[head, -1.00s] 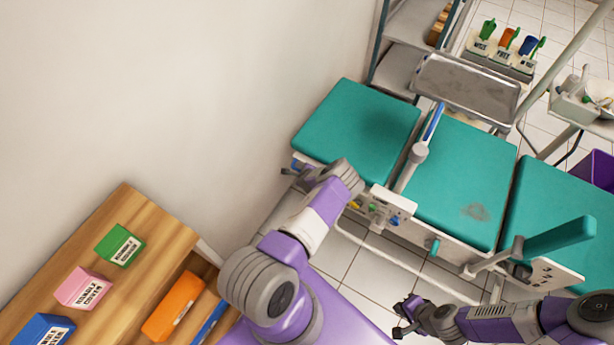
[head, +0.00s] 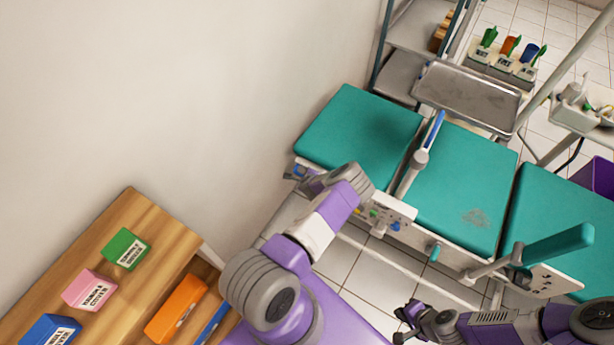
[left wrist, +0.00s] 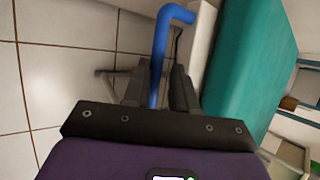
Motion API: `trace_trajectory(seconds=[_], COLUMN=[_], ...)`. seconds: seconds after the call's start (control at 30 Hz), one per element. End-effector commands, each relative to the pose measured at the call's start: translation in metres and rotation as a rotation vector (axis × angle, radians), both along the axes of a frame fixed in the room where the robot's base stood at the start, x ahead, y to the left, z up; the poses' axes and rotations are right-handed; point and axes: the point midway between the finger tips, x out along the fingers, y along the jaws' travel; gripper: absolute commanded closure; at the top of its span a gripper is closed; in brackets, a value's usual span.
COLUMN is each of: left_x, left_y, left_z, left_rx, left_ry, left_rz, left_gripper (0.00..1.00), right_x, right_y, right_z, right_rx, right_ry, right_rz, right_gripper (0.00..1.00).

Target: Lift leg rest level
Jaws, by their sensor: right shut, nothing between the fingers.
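The dental chair has several teal pads; the far left one (head: 360,132), which looks like the leg rest, lies beside the middle pad (head: 462,180). I cannot tell its exact tilt. My left arm reaches to the near edge of this pad, and its wrist hides the gripper in the head view. In the left wrist view my left gripper (left wrist: 158,85) has a blue bent handle (left wrist: 161,50) between its dark fingers, beside a teal pad (left wrist: 245,60). Whether the fingers press on it is unclear. My right gripper (head: 403,325) is shut and empty, low in front of the chair.
A lever with a blue grip (head: 428,143) stands between the pads. A metal tray (head: 470,95) is behind the chair. An armrest (head: 553,243) is at the right. A wooden cabinet (head: 150,215) with coloured boxes stands at the left, by the wall.

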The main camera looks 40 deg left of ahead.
Motion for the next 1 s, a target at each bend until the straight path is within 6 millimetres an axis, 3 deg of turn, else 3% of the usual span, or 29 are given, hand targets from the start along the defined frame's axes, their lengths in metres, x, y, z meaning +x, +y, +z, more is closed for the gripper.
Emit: trace_trajectory(seconds=[0.1,0.3,1.0], left_x=[-0.008,-0.018,-0.023], left_y=[-0.009,-0.02,-0.023], left_z=[0.018,0.034,0.036], left_rx=[0.001,0.001,-0.004], left_ry=[0.001,0.001,0.002], left_rz=[0.0,0.0,0.008], left_gripper=[0.75,0.75,0.75], right_x=[0.0,0.0,0.0], right_y=[0.0,0.0,0.0], right_z=[0.01,0.017,0.018], right_rx=[0.0,0.0,0.0], right_ry=[0.0,0.0,0.0], right_rz=[0.0,0.0,0.0], right_gripper=[1.0,1.0,1.0])
